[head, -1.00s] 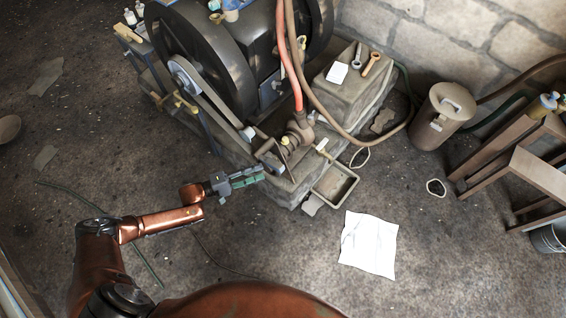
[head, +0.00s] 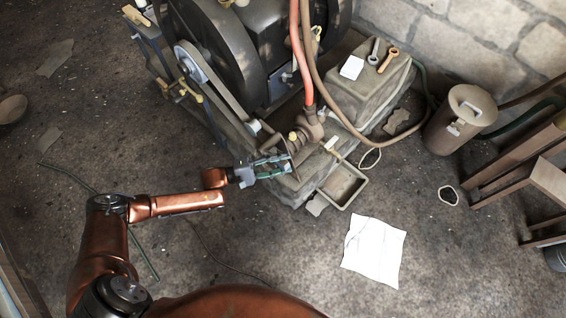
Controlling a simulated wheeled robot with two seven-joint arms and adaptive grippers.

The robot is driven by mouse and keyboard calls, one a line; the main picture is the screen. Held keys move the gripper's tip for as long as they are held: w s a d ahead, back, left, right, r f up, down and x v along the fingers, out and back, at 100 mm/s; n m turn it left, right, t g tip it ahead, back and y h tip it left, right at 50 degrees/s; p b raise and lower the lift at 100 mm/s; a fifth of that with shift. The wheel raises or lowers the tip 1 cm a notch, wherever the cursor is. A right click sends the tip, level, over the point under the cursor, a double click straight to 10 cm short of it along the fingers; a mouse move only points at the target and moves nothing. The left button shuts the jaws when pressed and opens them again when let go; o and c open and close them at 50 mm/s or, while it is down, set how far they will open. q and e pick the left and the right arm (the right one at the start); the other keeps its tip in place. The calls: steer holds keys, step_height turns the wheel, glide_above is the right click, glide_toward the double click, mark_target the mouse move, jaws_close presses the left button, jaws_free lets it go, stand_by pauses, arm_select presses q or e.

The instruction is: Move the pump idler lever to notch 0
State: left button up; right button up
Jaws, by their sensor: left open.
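The engine's belt (head: 225,88) runs from a small pulley (head: 190,62) down to the brownish pump (head: 312,127) at the front of the stone base. A small yellow knob (head: 293,137) shows beside the pump. Thin dark bars stand just in front of it; I cannot tell which is the pump idler lever or which notch it sits in. My left gripper (head: 276,167) is open, its greenish fingers reaching right beside these bars, at the base's front edge. Whether the fingers touch a bar is too small to tell. My right gripper is out of view.
An empty tray (head: 342,186) and a white paper sheet (head: 373,250) lie to the right on the floor. A red hose (head: 303,65) and a brown hose run down near the pump. A metal can (head: 460,120) stands by the wall. The floor at left is mostly clear.

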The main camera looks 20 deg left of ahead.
arm_select(q)
jaws_close()
stand_by(0.4)
